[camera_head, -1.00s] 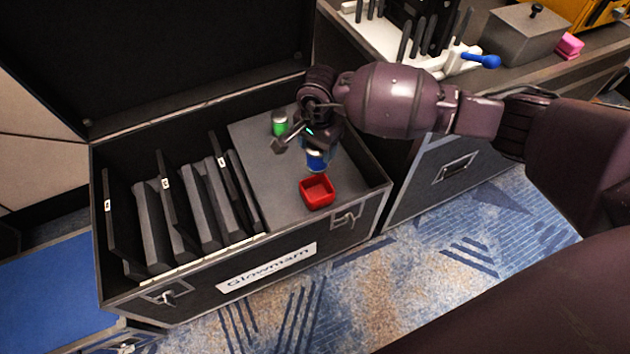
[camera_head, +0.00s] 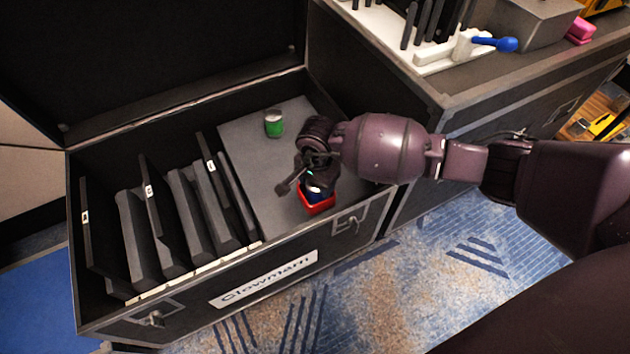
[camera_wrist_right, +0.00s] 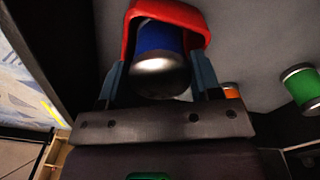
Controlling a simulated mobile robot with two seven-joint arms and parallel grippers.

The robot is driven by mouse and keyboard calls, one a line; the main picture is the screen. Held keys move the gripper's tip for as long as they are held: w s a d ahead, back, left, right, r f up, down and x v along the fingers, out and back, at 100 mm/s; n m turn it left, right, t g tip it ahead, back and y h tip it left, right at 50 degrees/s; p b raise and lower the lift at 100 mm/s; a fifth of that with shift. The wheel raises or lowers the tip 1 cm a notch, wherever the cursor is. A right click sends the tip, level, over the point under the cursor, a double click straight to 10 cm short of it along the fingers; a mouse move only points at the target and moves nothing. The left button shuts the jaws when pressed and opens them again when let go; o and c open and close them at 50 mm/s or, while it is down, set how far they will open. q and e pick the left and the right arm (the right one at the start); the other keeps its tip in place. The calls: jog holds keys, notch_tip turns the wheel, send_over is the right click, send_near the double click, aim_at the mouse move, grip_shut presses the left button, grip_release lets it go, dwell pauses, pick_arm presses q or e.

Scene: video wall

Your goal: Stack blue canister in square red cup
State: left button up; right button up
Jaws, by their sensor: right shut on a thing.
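The blue canister (camera_wrist_right: 156,40), with a silver end, sits between the two fingers of my right gripper (camera_wrist_right: 160,78), which is shut on it. The square red cup (camera_wrist_right: 186,14) surrounds the far end of the canister in the right wrist view; whether the canister touches its bottom is hidden. In the head view the right gripper (camera_head: 304,184) is right over the red cup (camera_head: 319,207), covering most of it and the canister. The cup stands on the grey panel (camera_head: 262,165) in the black case. My left gripper is not in view.
A green canister (camera_head: 274,123) stands farther back on the panel. An orange object (camera_wrist_right: 231,91) shows beside the right finger in the wrist view. Upright dark slabs (camera_head: 190,215) fill the case's left part. The case's front rim (camera_head: 290,246) lies close to the cup.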

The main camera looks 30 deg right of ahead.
jog(key=shift+r, duration=0.1)
jog(key=shift+f, duration=0.45)
jog(key=o, duration=1.1)
jog(key=shift+r, duration=0.1)
jog(key=shift+w+r, duration=0.1)
jog(key=shift+r, duration=0.4)
pick_arm(q)
jog(key=p, duration=0.2)
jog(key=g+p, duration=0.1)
jog(key=p, duration=0.1)
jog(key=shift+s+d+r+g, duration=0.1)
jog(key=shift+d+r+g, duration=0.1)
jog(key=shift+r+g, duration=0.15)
pick_arm(e)
notch_tip(320, 180, up, 12)
jog(key=shift+f, duration=0.2)
